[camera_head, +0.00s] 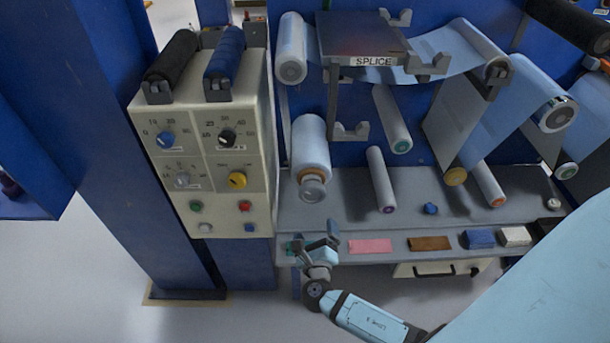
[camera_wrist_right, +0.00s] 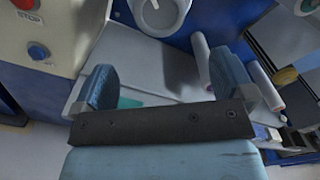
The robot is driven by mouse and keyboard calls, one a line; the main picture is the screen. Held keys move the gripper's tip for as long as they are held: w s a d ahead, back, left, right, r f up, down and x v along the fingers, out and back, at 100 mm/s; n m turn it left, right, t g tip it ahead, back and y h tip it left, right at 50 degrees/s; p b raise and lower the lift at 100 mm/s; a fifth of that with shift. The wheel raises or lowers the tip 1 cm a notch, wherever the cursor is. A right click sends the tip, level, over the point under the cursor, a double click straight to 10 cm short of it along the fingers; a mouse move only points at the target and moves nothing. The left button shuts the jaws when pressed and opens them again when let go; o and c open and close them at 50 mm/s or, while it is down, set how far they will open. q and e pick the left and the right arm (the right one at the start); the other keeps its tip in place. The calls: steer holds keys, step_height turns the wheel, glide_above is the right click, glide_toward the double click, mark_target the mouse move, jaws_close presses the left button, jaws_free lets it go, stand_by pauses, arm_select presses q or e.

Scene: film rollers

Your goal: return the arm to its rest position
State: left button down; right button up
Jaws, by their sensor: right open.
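My right arm (camera_head: 370,318) comes in from the lower right in the head view. Its gripper (camera_head: 322,240) is at the front edge of the grey shelf (camera_head: 335,214), left of the pink block. In the right wrist view the gripper (camera_wrist_right: 172,85) has its two blue fingers wide apart with nothing between them. A green item (camera_wrist_right: 128,102) shows beyond the left finger in that view; the gripper partly hides it. My left gripper is not in view.
A control panel (camera_head: 180,215) with knobs and buttons stands left of the gripper. Film rollers (camera_head: 310,145) hang above the shelf. A pink block (camera_head: 370,246), a brown block (camera_head: 430,243), a blue block (camera_head: 479,239) and a white block (camera_head: 515,236) line the front ledge. The floor (camera_head: 110,300) is clear at lower left.

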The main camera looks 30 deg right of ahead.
steer(key=s+a+f+m+g+y+p, duration=0.1)
steer(key=s+a+m+g+y+p, duration=0.2)
steer(key=m, duration=0.5)
steer(key=s+a+f+m+g+y+p, duration=0.1)
steer(key=s+m+g+y, duration=0.15)
steer(key=s+m, duration=0.4)
steer(key=s+a+r+m+t+y+p, duration=0.1)
steer(key=s+a+r+m+y+p, duration=0.2)
steer(key=m, duration=1.6)
step_height(320, 180, up, 4)
steer(key=s+a+y, duration=0.2)
steer(key=y, duration=0.2)
steer(key=shift+a+f+m, duration=0.2)
steer(key=shift+a+m, duration=0.15)
